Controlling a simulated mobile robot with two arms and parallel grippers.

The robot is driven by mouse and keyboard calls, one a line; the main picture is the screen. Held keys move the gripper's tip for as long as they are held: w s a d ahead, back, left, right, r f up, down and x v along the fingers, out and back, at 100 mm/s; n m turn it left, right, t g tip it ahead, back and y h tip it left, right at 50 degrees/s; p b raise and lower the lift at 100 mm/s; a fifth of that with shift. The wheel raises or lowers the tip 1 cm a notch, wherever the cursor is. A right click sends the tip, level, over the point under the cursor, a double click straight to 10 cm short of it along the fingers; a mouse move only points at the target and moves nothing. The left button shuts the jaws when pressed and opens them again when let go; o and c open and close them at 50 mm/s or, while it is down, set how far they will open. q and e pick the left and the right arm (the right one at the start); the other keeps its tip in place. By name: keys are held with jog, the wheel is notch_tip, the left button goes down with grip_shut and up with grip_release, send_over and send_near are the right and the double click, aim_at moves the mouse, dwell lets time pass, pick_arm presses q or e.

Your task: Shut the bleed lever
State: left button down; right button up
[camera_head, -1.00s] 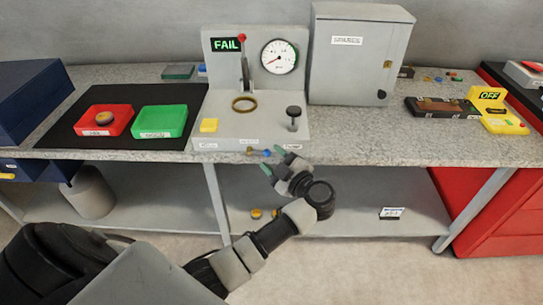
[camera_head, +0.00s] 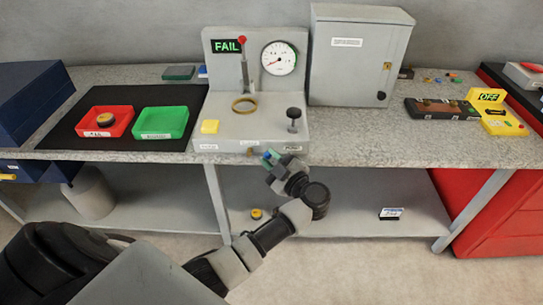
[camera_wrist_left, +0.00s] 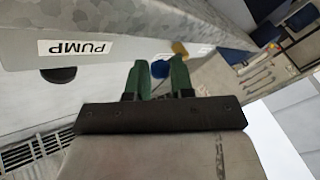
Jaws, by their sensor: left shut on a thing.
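The grey test stand (camera_head: 245,130) sits on the bench, with small labels along its front edge. A small yellow-and-blue fitting, which I take for the bleed lever (camera_head: 250,151), is low on that front edge, mostly hidden by my gripper. My left gripper (camera_head: 269,157) reaches it from below. Exact contact and lever angle are hard to see. My right gripper is not in view.
The stand carries a red-topped lever (camera_head: 242,62), a gauge (camera_head: 279,58), a lit FAIL sign (camera_head: 226,46), a brass ring (camera_head: 244,105) and a black knob (camera_head: 293,114). A grey cabinet (camera_head: 345,75) stands right. Red (camera_head: 103,131) and green (camera_head: 161,134) trays lie left.

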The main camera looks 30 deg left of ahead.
pick_arm(q)
jog(key=shift+f+m+t+y+p, duration=0.3)
jog(key=shift+f+m+t+y, duration=0.15)
jog(key=shift+m, duration=0.25)
jog(key=c, duration=1)
grip_release()
jog(key=b+v, duration=0.1)
jog(key=v, duration=1)
